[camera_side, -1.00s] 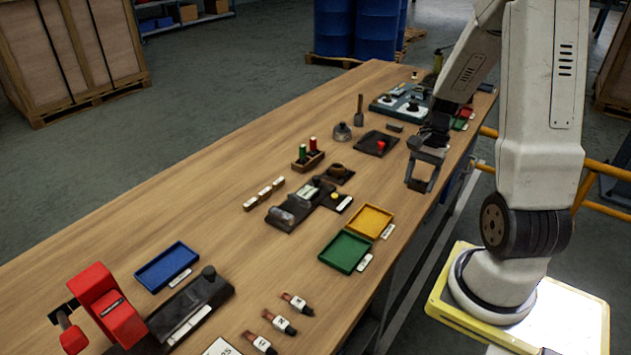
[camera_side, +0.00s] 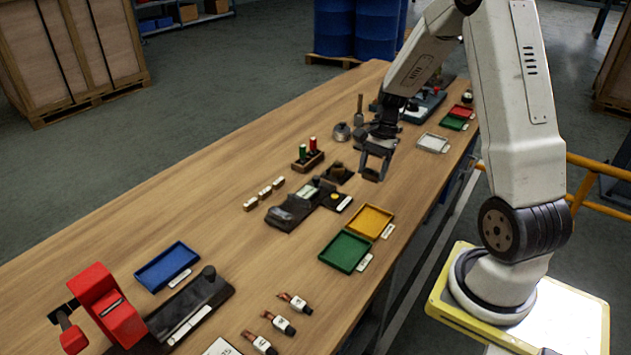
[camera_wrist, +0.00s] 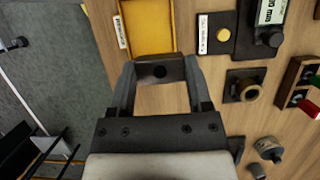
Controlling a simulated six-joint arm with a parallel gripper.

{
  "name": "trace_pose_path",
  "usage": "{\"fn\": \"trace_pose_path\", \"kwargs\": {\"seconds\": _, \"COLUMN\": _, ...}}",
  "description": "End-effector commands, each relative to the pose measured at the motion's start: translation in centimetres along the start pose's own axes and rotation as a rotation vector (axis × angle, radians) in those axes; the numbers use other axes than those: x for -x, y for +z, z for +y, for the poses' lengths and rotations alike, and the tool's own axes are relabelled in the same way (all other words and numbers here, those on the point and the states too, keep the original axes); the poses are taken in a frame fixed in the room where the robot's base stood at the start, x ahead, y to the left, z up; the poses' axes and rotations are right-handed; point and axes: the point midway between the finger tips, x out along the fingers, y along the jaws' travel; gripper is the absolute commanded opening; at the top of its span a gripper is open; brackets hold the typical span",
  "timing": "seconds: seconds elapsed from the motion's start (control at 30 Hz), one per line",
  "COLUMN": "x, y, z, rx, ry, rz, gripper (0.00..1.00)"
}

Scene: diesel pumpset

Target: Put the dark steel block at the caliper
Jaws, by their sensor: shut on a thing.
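The dark steel block (camera_wrist: 160,73) is between my gripper's fingertips in the wrist view, with a small dark round mark on its face. My gripper (camera_side: 373,169) is shut on it and holds it over the table, right of the ring stand, in the side view. The caliper (camera_side: 293,207) is a dark fixture with a small display, in the middle of the table, left of and nearer the camera than my gripper.
A yellow tray (camera_wrist: 150,27) lies just beyond the block in the wrist view, beside a green tray (camera_side: 345,252). A box with a yellow button (camera_wrist: 215,34), a ring stand (camera_wrist: 243,88) and a rack with red and green plugs (camera_side: 308,158) stand near the caliper.

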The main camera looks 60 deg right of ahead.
Motion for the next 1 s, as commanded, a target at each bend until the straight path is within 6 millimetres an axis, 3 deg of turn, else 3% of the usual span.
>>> {"fn": "trace_pose_path", "kwargs": {"seconds": 0.03, "x": -0.5, "y": 0.6, "z": -1.8, "rx": 0.007, "ry": 0.002, "rz": 0.0, "gripper": 0.0}}
{"fn": "trace_pose_path", "kwargs": {"seconds": 0.3, "x": -3.2, "y": 4.2, "z": -9.8, "rx": 0.007, "ry": -0.002, "rz": -0.002, "gripper": 0.0}}
{"fn": "trace_pose_path", "kwargs": {"seconds": 0.5, "x": -5.2, "y": 7.3, "z": -14.0, "rx": 0.005, "ry": -0.003, "rz": -0.01, "gripper": 0.0}}
{"fn": "trace_pose_path", "kwargs": {"seconds": 0.7, "x": -6.3, "y": 9.2, "z": -16.0, "rx": 0.002, "ry": -0.005, "rz": -0.016, "gripper": 0.0}}
{"fn": "trace_pose_path", "kwargs": {"seconds": 1.0, "x": -6.5, "y": 9.5, "z": -16.4, "rx": 0.0, "ry": -0.005, "rz": -0.017, "gripper": 0.0}}
